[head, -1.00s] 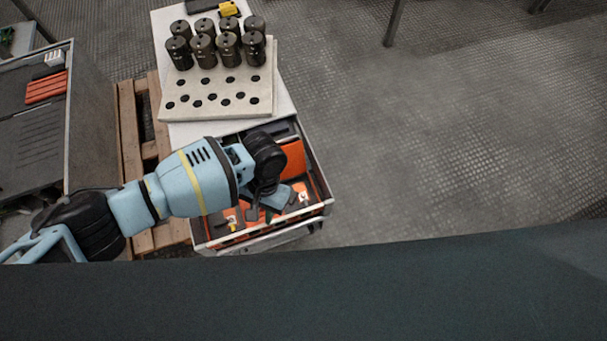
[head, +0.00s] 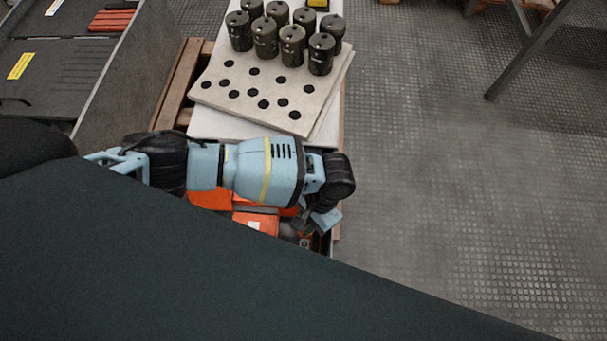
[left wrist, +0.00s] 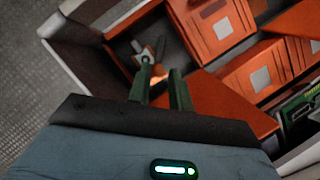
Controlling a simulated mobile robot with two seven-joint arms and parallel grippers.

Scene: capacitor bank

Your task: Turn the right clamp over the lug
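An open drawer (left wrist: 75,50) holds orange blocks (left wrist: 222,27) with pale labels. A small metal piece with an orange tip (left wrist: 148,55), which looks like the clamp, sits in a dark compartment near the drawer's corner in the left wrist view. My left gripper (left wrist: 160,85) points down at it, its two green fingers apart. The orange tip shows between or just beyond the fingertips; I cannot tell whether they touch it. In the head view the left gripper (head: 310,222) is over the drawer's right end, and the clamp is mostly hidden. I cannot make out the lug. My right gripper is not in view.
Behind the drawer a pale board (head: 215,85) with holes carries several dark cylinders (head: 265,40). A grey cabinet (head: 110,100) stands at left beside a wooden pallet (head: 180,85). A dark surface covers the head view's foreground. The floor (head: 430,180) at right is clear.

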